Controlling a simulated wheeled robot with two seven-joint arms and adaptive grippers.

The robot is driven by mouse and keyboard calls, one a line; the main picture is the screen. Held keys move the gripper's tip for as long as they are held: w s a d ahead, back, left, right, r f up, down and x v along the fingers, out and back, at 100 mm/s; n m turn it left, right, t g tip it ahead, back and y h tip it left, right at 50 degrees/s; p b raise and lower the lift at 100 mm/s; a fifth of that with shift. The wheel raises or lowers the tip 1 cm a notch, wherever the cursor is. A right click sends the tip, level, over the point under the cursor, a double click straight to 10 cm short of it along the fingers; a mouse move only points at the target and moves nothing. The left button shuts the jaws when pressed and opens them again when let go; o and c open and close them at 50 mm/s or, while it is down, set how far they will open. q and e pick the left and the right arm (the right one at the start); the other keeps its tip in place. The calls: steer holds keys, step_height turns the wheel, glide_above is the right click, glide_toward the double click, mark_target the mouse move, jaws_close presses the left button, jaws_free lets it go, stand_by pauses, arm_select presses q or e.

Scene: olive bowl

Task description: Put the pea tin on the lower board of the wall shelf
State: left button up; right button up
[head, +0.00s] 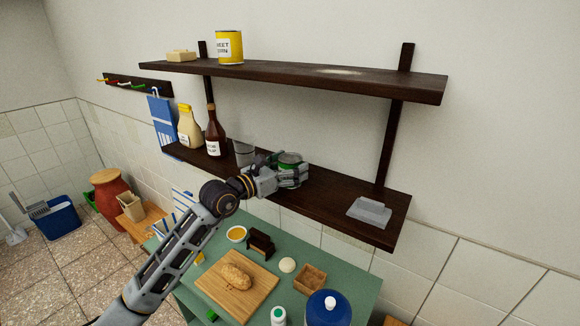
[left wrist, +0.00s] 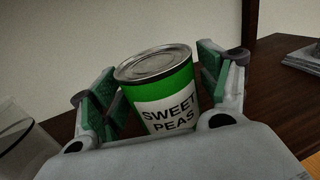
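The pea tin (head: 289,159) is green with a white label and a silver lid. It is at the lower board (head: 335,207) of the wall shelf, right of a clear glass, and looks upright. In the left wrist view the tin (left wrist: 160,95) reads "SWEET PEAS" and sits between the fingers of my left gripper (left wrist: 160,88). The fingers are spread around it, with a visible gap at the left pad and a narrow one at the right. My left gripper also shows in the head view (head: 291,176), where it hides the tin's base. My right gripper is not in view.
On the lower board stand a clear glass (head: 244,152), a brown bottle (head: 214,137) and a yellow-capped bottle (head: 188,130); a grey dish (head: 369,211) lies at the right end. The upper board (head: 300,75) overhangs. The board is clear between tin and dish.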

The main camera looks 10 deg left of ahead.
arm_select(q)
steer(key=shift+r, duration=0.2)
stand_by(0.3)
steer(key=shift+s+a+f, duration=0.15)
steer(key=shift+s+a, duration=0.2)
steer(key=shift+s, duration=0.1)
steer(key=b+v, duration=0.1)
steer(key=v, duration=0.5)
steer(key=shift+b, duration=0.35)
steer(key=shift+b+v, duration=0.65)
steer(key=shift+v, duration=1.75)
